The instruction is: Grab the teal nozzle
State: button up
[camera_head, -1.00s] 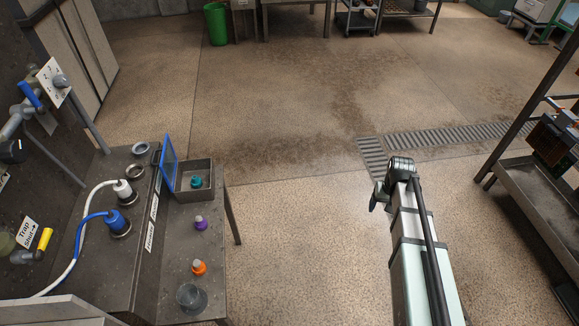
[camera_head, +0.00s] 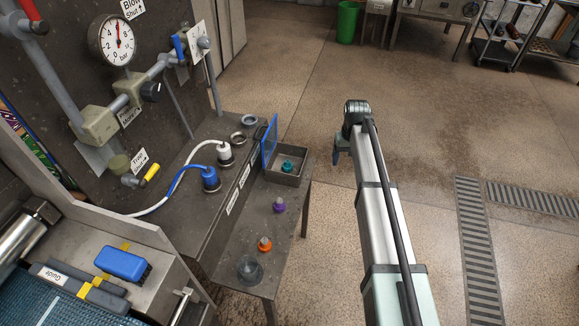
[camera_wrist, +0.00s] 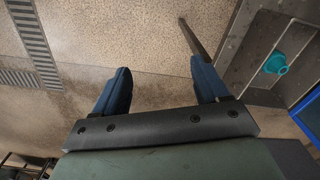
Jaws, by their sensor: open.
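The teal nozzle (camera_head: 287,166) sits inside a grey open-topped metal box (camera_head: 284,180) with a raised blue-framed lid (camera_head: 269,141), on the low bench. In the wrist view the teal nozzle (camera_wrist: 276,63) is at the upper right, outside the jaws. My gripper (camera_head: 338,158) hangs to the right of the box in the head view, above the floor beyond the bench edge. In the wrist view my gripper (camera_wrist: 160,85) has its two blue fingers spread wide with only floor and a bench leg between and beyond them.
A purple nozzle (camera_head: 279,205), an orange nozzle (camera_head: 265,244) and a dark cup (camera_head: 250,269) stand on the bench (camera_head: 232,268) in front of the box. White and blue hose ends stand on the higher ledge at left.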

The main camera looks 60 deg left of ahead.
aim_at(287, 161)
jog(key=s+a+r+n, duration=0.2)
jog(key=s+a+r, duration=0.1)
jog(key=s+a, duration=0.45)
jog(key=s+a+r+n, duration=0.1)
jog(key=s+a+r, duration=0.1)
jog(key=s+a, duration=0.55)
notch_tip(287, 161, down, 13)
jog(key=shift+s+d+f, duration=0.1)
jog(key=shift+d+f, duration=0.05)
jog(key=shift+f, duration=0.05)
jog(key=c, duration=1.2)
